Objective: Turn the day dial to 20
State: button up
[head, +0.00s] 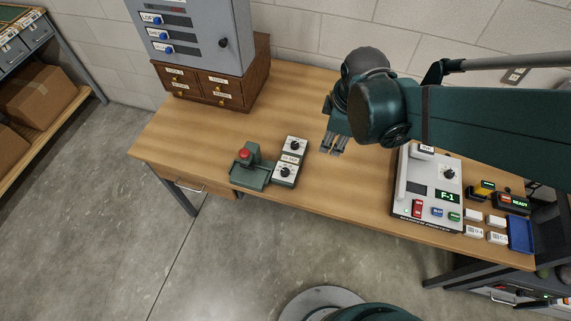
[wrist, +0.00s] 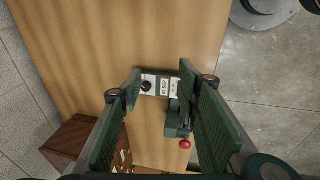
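A small white-faced dial unit (head: 290,159) with two dark knobs stands near the front edge of the wooden table in the head view. One knob (head: 295,146) is at its far end and the other (head: 285,171) at its near end. Which is the day dial, and their settings, are too small to read. My gripper (head: 333,147) is above the table to the right of the unit, apart from it. In the wrist view my gripper (wrist: 161,72) is open and empty, with the dial unit (wrist: 163,86) showing between its fingers. The right finger partly covers the unit's end there.
A green device with a red knob (head: 244,154) adjoins the dial unit on the left. A grey cabinet (head: 200,40) on wooden drawers stands at back left. A white console (head: 428,185), small blocks and a blue tray (head: 520,235) are at right. The table middle is clear.

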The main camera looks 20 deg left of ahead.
aim_at(285, 171)
jog(key=s+a+f+n, duration=0.1)
jog(key=a+f+n, duration=0.1)
jog(key=a, duration=0.2)
jog(key=s+a+f+n+g+p, duration=0.1)
jog(key=a+f+n, duration=0.2)
jog(key=a, duration=0.1)
jog(key=s+a+f+n+g, duration=0.1)
jog(key=a+f+n, duration=0.2)
jog(key=a, duration=0.1)
jog(key=shift+s+a+f+h+p, duration=0.2)
jog(key=shift+s+f+h+p, duration=0.05)
jog(key=shift+s+h+p, duration=0.15)
jog(key=shift+s+a+f+n, duration=0.15)
jog(key=shift+a+f+n, duration=0.15)
jog(key=shift+n, duration=0.1)
jog(key=shift+f, duration=0.15)
jog(key=shift+f+b, duration=0.7)
jog(key=shift+f, duration=3.05)
jog(key=c, duration=0.9)
